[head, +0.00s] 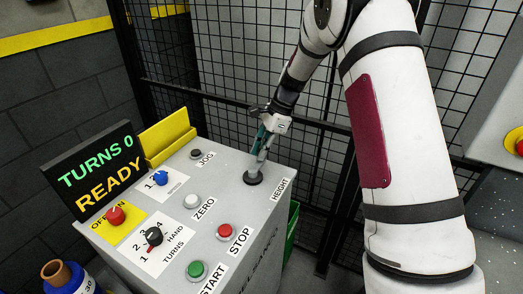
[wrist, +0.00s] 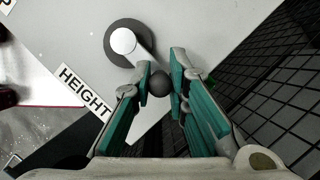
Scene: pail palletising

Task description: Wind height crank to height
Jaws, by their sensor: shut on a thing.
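The height crank shows in the wrist view as a pale round hub (wrist: 123,41) on a dark disc, with an arm leading to a dark ball knob (wrist: 160,84). My gripper (wrist: 161,82) has its teal-lined fingers on both sides of that knob and is shut on it. In the head view my gripper (head: 260,152) reaches down to the crank's dark base (head: 253,178), beside the HEIGHT label (head: 279,190). My fingers hide most of the crank there. The display (head: 97,172) reads TURNS 0 and READY.
The grey console (head: 221,205) carries a red STOP button (head: 229,231), a green START button (head: 197,270), a black HAND TURNS selector (head: 153,236), a blue knob (head: 160,178) and a red OFF/ON switch (head: 115,215). A black mesh fence (head: 225,65) stands close behind.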

